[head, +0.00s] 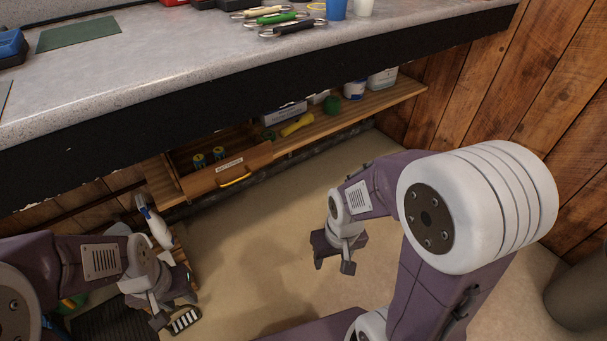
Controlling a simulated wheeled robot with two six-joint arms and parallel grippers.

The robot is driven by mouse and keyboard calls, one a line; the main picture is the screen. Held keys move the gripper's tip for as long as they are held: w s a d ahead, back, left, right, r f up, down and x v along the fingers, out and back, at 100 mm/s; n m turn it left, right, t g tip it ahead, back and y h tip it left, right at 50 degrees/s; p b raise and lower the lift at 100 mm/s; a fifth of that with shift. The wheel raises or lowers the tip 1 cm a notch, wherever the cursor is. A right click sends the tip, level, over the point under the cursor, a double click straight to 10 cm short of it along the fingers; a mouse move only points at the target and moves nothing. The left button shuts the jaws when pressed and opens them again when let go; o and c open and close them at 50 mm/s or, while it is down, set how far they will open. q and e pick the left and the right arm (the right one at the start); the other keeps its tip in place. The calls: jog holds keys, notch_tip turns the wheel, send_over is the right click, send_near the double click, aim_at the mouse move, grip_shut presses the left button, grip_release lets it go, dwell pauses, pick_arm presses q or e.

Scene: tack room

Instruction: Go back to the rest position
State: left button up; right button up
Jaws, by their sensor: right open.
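My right gripper (335,262) hangs over the bare floor in the middle of the head view. It is open, with nothing between its fingers, and touches nothing. My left gripper (174,308) is at the lower left, pointing down. Its fingers are partly hidden by its own wrist, so I cannot tell whether it is open or shut. A black object with white stripes (184,321) shows right beside its fingertips; I cannot tell whether they touch.
A wooden shelf (345,122) holds several items. A white spray bottle (156,226) stands behind my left gripper. The floor (260,245) between my grippers is clear.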

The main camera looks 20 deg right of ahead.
notch_tip(320, 180, up, 41)
jog(key=p, duration=3.9)
jog(key=shift+f, duration=0.2)
